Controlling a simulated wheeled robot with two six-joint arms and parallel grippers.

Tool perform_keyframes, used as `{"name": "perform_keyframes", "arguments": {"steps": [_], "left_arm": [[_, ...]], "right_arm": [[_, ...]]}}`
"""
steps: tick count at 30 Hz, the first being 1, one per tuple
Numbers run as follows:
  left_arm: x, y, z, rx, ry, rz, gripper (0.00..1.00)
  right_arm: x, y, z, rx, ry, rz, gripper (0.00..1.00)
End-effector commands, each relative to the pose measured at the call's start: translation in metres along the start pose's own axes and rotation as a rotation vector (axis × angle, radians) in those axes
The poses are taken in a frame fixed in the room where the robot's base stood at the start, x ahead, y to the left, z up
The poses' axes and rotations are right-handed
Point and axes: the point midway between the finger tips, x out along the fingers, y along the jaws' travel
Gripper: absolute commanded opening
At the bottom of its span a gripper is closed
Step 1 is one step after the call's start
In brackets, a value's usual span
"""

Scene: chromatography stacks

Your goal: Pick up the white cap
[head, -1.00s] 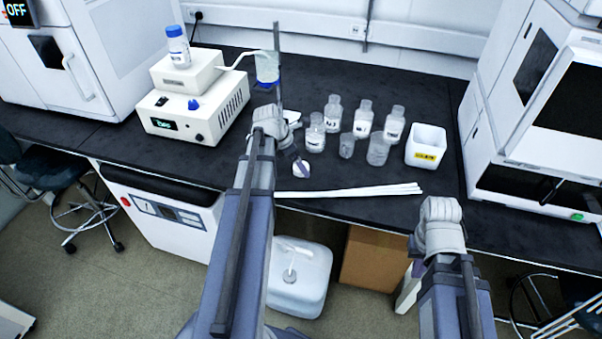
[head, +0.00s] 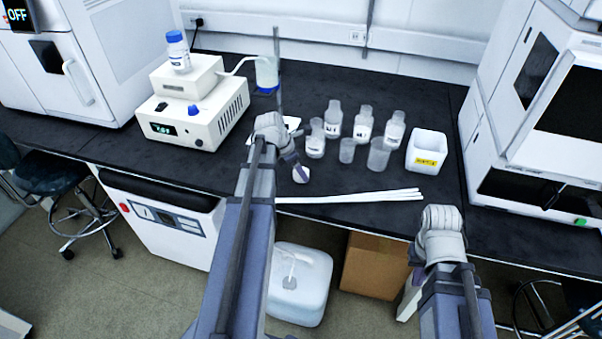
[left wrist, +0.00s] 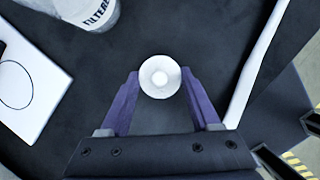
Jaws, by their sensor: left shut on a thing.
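The white cap (left wrist: 160,77) is round with a raised ring in its middle. It sits between the purple fingertips of my left gripper (left wrist: 159,80) in the left wrist view, with a finger against each side. In the head view, the cap (head: 301,176) shows just below my left gripper's fingers, near the front edge of the black bench. I cannot tell from these views whether it touches the bench. My right gripper (head: 410,291) is low in the head view, in front of the bench and away from the cap; its fingertips are partly hidden.
White rods (head: 350,196) lie along the front bench edge, right of the cap. Several clear bottles and beakers (head: 378,155) stand behind, beside a white labelled container (head: 427,149). A stirrer-like device (head: 195,122) stands at the left. A white sheet (left wrist: 28,85) lies near the left gripper.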

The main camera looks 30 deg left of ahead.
Motion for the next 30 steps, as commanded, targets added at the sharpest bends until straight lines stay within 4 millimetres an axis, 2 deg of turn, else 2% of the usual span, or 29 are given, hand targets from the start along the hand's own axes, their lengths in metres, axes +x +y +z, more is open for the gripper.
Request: {"name": "perform_keyframes", "arguments": {"steps": [1, 4, 11, 17, 23, 30], "left_arm": [[0.0, 0.0, 0.0, 0.0, 0.0, 0.0, 0.2], [0.0, 0.0, 0.0, 0.0, 0.0, 0.0, 0.11], [-0.001, 0.0, 0.0, 0.0, 0.0, 0.0, 0.11], [-0.009, 0.0, 0.004, 0.0, 0.0, 0.0, 0.11], [-0.03, 0.0, 0.013, 0.0, 0.0, 0.0, 0.11], [-0.066, 0.0, 0.027, 0.0, 0.0, 0.0, 0.11]], "right_arm": [[0.0, 0.0, 0.0, 0.0, 0.0, 0.0, 0.0], [0.0, 0.0, 0.0, 0.0, 0.0, 0.0, 0.0], [-0.001, 0.0, 0.0, 0.0, 0.0, 0.0, 0.0], [-0.01, 0.001, 0.001, 0.0, 0.0, 0.0, 0.0], [-0.033, 0.003, 0.002, 0.0, 0.0, 0.0, 0.0], [-0.071, 0.007, 0.004, 0.001, 0.0, 0.0, 0.0]]}}
